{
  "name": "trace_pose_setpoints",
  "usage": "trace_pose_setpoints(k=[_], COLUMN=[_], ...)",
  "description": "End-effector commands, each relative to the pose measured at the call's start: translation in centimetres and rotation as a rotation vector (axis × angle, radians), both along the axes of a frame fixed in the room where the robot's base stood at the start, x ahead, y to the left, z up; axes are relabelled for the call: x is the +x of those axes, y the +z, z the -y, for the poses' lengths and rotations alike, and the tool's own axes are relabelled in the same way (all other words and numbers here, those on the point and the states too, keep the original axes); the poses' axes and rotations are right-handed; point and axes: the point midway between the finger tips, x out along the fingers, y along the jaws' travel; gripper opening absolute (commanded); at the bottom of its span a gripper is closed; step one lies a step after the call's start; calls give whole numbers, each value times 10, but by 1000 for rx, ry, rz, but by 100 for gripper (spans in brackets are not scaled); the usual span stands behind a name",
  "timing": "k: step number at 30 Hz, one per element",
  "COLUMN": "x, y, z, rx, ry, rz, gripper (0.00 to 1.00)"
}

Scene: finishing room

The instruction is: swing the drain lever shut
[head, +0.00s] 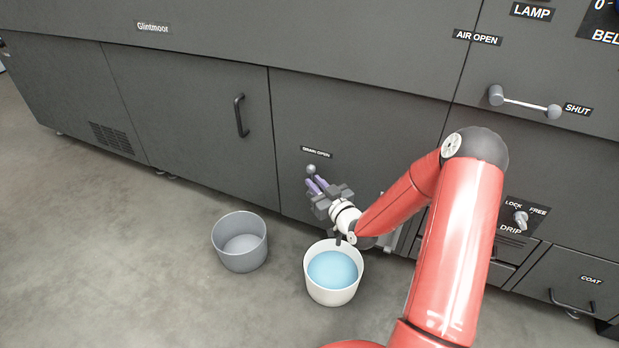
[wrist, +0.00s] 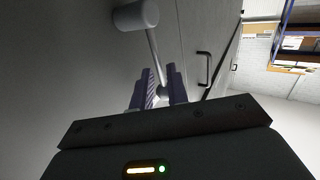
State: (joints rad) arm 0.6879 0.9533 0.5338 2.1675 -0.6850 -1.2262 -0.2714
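The drain lever's round end (head: 311,169) shows just under the DRAIN OPEN label (head: 316,152) on the dark cabinet, beyond my fingertips. My gripper (head: 314,186) is low at this panel and hides the rest of the lever. In the wrist view the lever's thin rod (wrist: 154,50) runs from a grey cylindrical end (wrist: 136,16) down to between my two purple fingers (wrist: 163,82). The fingers stand apart, with the lever's small far end in the gap. I cannot tell whether either finger touches it.
A white bucket of blue liquid (head: 333,292) stands on the floor below my gripper. An empty-looking grey bucket (head: 240,258) is left of it. A door handle (head: 241,115) juts out to the left. Another lever (head: 525,103), at SHUT, is upper right. The floor at left is clear.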

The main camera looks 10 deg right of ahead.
Motion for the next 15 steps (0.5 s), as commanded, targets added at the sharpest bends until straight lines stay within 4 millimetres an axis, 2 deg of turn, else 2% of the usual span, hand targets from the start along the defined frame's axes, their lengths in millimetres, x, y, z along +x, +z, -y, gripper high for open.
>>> trace_pose_setpoints(k=[6, 15], x=[24, 28], y=[-1, 0], z=[-9, -11], rx=[0, 0], ry=[1, 0], rz=[-1, -2], gripper=[16, 16])
